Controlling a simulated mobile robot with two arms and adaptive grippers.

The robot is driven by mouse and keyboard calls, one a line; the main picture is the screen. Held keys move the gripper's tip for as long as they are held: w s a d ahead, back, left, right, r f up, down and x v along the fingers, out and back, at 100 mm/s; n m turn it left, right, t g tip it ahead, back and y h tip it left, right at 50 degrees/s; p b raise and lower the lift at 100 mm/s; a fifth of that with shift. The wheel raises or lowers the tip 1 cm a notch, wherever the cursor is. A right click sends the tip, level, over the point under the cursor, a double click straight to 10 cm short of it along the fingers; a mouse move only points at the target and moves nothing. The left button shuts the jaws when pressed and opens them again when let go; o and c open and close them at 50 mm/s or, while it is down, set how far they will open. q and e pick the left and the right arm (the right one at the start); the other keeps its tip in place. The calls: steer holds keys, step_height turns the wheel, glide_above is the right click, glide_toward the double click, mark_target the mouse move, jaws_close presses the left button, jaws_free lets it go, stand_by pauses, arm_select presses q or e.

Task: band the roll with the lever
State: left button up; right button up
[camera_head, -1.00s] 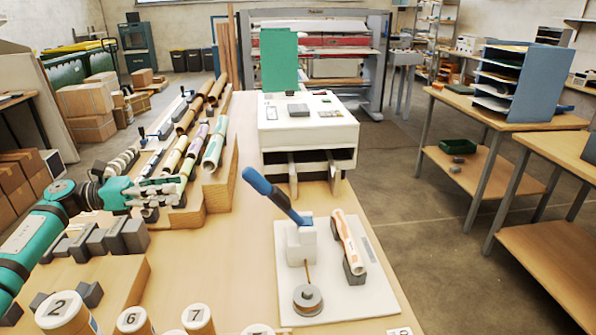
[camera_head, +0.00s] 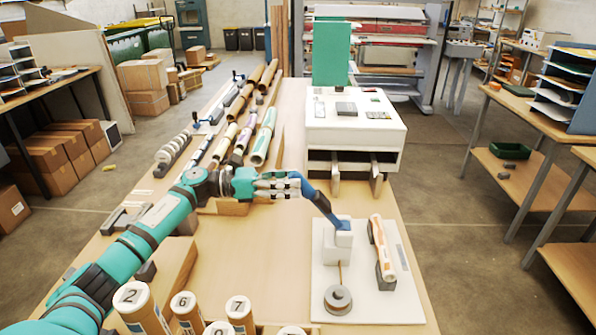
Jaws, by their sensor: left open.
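A blue lever (camera_head: 322,205) slants up and left from a white block (camera_head: 337,240) on a white base plate (camera_head: 402,303). A pale roll with orange markings (camera_head: 382,243) lies at the plate's right in a dark grey holder (camera_head: 386,274). A round grey reel (camera_head: 338,299) sits at the front of the plate, with a thin brown strand running toward the block. My left gripper (camera_head: 292,185) is open at the lever's upper end, its fingers overlapping that end in view. The lever's tip looks hidden there; contact cannot be told. My right gripper is not in view.
Several numbered tubes (camera_head: 187,310) stand at the front left. Rolls (camera_head: 263,137) lie in a rack behind my left arm. A white machine (camera_head: 355,122) stands beyond the plate. Bare table lies left of the plate.

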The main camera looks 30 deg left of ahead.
arm_select(q)
steer(key=shift+x, duration=1.15)
steer(key=shift+f, duration=0.1)
jaws_close()
